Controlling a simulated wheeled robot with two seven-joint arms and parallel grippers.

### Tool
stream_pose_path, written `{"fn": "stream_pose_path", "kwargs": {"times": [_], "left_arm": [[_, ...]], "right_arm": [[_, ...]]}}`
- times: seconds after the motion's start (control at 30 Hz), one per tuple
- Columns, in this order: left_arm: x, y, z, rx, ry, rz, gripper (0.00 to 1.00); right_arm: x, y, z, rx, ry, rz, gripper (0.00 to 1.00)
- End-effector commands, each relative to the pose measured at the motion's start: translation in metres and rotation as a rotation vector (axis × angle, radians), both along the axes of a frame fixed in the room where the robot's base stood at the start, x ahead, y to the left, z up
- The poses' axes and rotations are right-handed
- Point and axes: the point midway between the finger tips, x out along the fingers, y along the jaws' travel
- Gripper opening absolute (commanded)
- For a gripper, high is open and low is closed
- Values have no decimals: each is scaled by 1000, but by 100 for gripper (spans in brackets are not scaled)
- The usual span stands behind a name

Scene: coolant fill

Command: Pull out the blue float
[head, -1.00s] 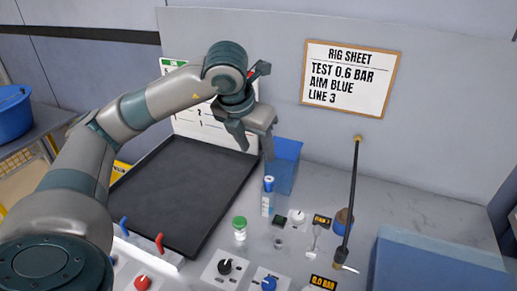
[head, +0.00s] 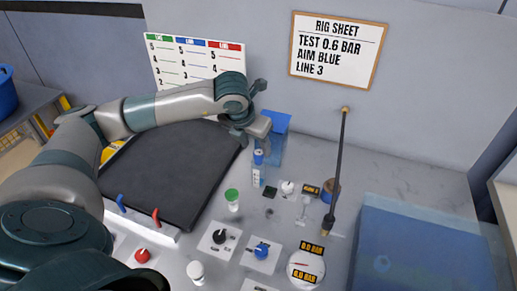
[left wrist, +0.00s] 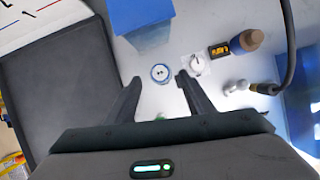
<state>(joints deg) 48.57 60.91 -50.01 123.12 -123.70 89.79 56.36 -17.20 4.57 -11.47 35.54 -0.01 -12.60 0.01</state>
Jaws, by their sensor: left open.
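The blue float looks to be the blue-topped piece (head: 258,156) in the upright clear tube (head: 257,177) in the head view. From above, its round top with a blue ring (left wrist: 160,72) shows between my finger tips in the left wrist view. My left gripper (head: 250,132) is open and points down, just above and behind the tube in the head view. In the left wrist view the left gripper (left wrist: 158,80) has one finger on each side of the round top, with nothing gripped. My right gripper is not in view.
A blue container (head: 275,124) stands right behind the tube. Nearby are a green-capped vial (head: 232,196), a white knob (head: 288,187), a blue knob (head: 262,250) and a tall dark rod (head: 338,165). A black tray (head: 165,165) lies left; a translucent blue box (head: 415,250) stands right.

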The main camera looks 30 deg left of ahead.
Motion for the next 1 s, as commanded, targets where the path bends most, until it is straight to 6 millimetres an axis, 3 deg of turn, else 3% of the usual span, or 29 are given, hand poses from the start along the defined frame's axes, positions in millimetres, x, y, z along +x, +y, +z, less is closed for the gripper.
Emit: {"fn": "stream_pose_path", "kwargs": {"times": [0.4, 0.8, 1.0], "left_arm": [[20, 1, -45, -1, 0, 1, 48], [21, 2, -51, 0, 0, 0, 48], [21, 2, -51, 0, 0, 0, 5]], "right_arm": [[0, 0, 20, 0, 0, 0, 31], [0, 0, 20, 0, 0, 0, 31], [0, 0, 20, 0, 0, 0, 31]]}}
